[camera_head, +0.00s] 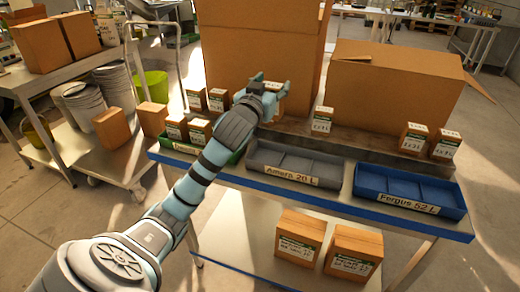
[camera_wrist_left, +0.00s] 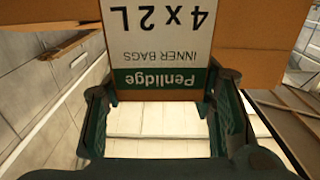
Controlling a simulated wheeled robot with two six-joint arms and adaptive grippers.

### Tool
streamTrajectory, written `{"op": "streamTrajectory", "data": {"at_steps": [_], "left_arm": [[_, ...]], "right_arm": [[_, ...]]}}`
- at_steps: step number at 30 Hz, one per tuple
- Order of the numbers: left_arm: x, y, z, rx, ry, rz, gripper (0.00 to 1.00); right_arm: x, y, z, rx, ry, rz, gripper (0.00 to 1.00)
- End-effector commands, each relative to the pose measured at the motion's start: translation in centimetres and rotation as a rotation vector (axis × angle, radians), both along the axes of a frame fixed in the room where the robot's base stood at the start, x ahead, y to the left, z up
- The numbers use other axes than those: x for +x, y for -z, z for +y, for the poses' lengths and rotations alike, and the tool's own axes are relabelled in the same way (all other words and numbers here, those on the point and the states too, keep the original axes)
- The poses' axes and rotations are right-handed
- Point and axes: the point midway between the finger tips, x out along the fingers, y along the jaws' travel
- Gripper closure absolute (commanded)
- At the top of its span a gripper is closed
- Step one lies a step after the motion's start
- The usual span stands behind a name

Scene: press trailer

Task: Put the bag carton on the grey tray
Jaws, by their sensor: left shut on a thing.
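My left gripper (camera_head: 262,92) is shut on a small brown bag carton (camera_head: 277,88), above the back of the table. In the left wrist view the carton (camera_wrist_left: 160,50) sits between the fingers of the gripper (camera_wrist_left: 160,100). Its white and green label reads "Penlidge INNER BAGS 4 x 2 L", upside down there. The grey tray (camera_head: 330,165), labelled "Amara 20 L", stands on the table's front part, below and to the right of the gripper. Its visible compartments look empty. My right gripper is not in view.
A blue tray (camera_head: 410,182) is to the right of the grey one; a green tray (camera_head: 178,147) with small cartons is to the left. More small cartons (camera_head: 322,120) stand on a raised ledge behind. Large cardboard boxes (camera_head: 390,95) block the back. Two cartons (camera_head: 300,238) sit on the lower shelf.

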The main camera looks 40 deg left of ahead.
Motion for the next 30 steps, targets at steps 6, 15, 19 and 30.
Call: {"op": "streamTrajectory", "data": {"at_steps": [6, 15, 19, 30], "left_arm": [[-0.7, 9.1, 1.0, 0.004, -0.018, 0.008, 0.82], [-0.4, 14.0, 0.7, 0.003, -0.013, 0.004, 0.82], [-0.4, 16.3, 0.8, 0.003, -0.013, 0.003, 0.82], [-0.4, 16.5, 0.8, 0.003, -0.014, 0.002, 0.45]], "right_arm": [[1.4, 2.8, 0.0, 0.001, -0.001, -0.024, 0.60], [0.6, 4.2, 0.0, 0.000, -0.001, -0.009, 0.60], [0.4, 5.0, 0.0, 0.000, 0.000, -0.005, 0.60], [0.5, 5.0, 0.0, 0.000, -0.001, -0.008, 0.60]]}}
